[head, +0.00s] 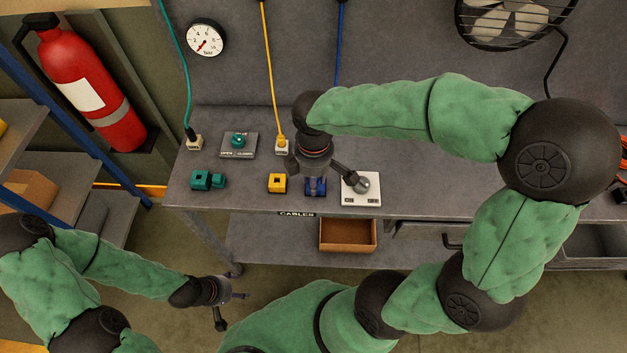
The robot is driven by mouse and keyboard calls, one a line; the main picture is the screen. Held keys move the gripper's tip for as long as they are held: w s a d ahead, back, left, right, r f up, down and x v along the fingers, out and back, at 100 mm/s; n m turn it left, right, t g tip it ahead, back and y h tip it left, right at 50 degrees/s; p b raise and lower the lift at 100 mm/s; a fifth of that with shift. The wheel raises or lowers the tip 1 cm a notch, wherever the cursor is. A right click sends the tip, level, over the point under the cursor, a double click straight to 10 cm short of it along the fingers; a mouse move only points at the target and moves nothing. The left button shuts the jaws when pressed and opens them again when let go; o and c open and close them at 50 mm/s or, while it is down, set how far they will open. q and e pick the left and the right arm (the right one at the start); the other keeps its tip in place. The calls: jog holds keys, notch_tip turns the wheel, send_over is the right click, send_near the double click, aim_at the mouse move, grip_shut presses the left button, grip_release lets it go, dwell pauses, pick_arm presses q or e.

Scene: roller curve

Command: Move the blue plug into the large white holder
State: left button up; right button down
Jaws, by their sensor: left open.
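A blue block-like piece (316,187) sits near the bench's front edge, partly hidden by my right gripper (325,169). I cannot tell whether it is the plug itself, or whether the gripper touches it. A blue cable (340,50) hangs down the back wall; its lower end is hidden behind my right arm. A white plate (361,197) with a silver ball lies just right of the blue piece. I cannot tell for sure which thing is the large white holder. My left gripper (233,309) is open and empty, low in front of the bench.
Teal (208,180) and yellow (277,183) blocks sit left of the blue piece. Small pale holders (194,143) take the teal and yellow cables. A grey plate with a teal knob (238,141) lies behind. A brown bin (348,235) is under the bench (440,190).

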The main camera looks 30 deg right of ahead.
pick_arm(q)
jog(key=shift+f+b, duration=0.85)
jog(key=shift+f, duration=0.05)
pick_arm(e)
jog(key=w+d+f, duration=0.3)
jog(key=w, duration=0.1)
jog(key=shift+w+d+f, duration=0.15)
jog(key=shift+w, duration=0.25)
dwell(0.3)
dwell(0.3)
